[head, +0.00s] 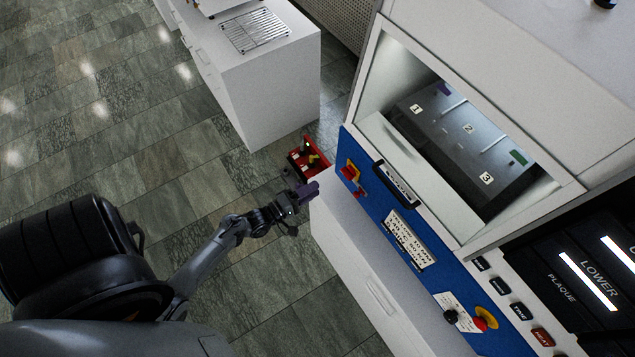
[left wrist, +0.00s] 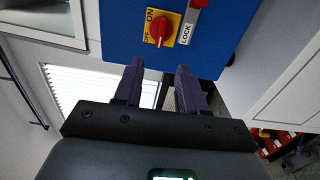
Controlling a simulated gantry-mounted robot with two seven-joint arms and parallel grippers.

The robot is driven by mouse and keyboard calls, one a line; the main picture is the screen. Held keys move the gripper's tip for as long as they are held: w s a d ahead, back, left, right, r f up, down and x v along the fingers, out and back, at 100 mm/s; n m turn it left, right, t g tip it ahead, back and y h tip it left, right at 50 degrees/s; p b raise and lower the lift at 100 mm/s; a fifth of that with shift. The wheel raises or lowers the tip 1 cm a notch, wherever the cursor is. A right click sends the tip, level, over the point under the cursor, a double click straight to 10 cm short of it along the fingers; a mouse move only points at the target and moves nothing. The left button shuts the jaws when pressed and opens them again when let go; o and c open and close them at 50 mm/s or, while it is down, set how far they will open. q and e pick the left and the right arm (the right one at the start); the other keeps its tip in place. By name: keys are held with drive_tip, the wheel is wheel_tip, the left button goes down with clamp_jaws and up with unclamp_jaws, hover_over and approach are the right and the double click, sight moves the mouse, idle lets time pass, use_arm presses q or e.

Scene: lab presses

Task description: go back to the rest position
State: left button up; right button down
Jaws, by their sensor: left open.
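My left gripper (head: 305,192) is in front of the lab press, near the left end of its blue control panel (head: 375,205). In the left wrist view, the left gripper (left wrist: 157,88) shows two dark purple fingers spread apart with nothing between them. Beyond the fingertips is the blue panel (left wrist: 225,45) with a red rotary switch (left wrist: 159,29) on a yellow plate. The gripper appears apart from the panel. My right gripper is not in view.
The press chamber (head: 465,140) has plates numbered 1 to 3 behind its window. A white cabinet (head: 265,85) with a wire rack (head: 256,31) stands at the back. A red box (head: 308,158) lies on the floor between. The tiled floor (head: 100,140) at left is clear.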

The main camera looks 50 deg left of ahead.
use_arm(q)
drive_tip(key=shift+s, duration=0.15)
idle(0.3)
drive_tip(key=d+r+m+g+h+p, duration=0.1)
drive_tip(key=d+r+m+g+p, duration=0.25)
drive_tip(key=d+r+m, duration=0.45)
drive_tip(key=d+r+m+g+p, duration=0.3)
drive_tip(key=d+r+p, duration=0.25)
drive_tip(key=r, duration=0.45)
drive_tip(key=s+a+r+m+g+y, duration=0.1)
drive_tip(key=s+r+m+g+y, duration=0.1)
drive_tip(key=s+m+g, duration=0.6)
drive_tip(key=s+r, duration=0.1)
drive_tip(key=s, duration=0.3)
drive_tip(key=shift+s+r+y, duration=0.15)
drive_tip(key=shift+r+y, duration=0.15)
drive_tip(key=shift+r, duration=0.05)
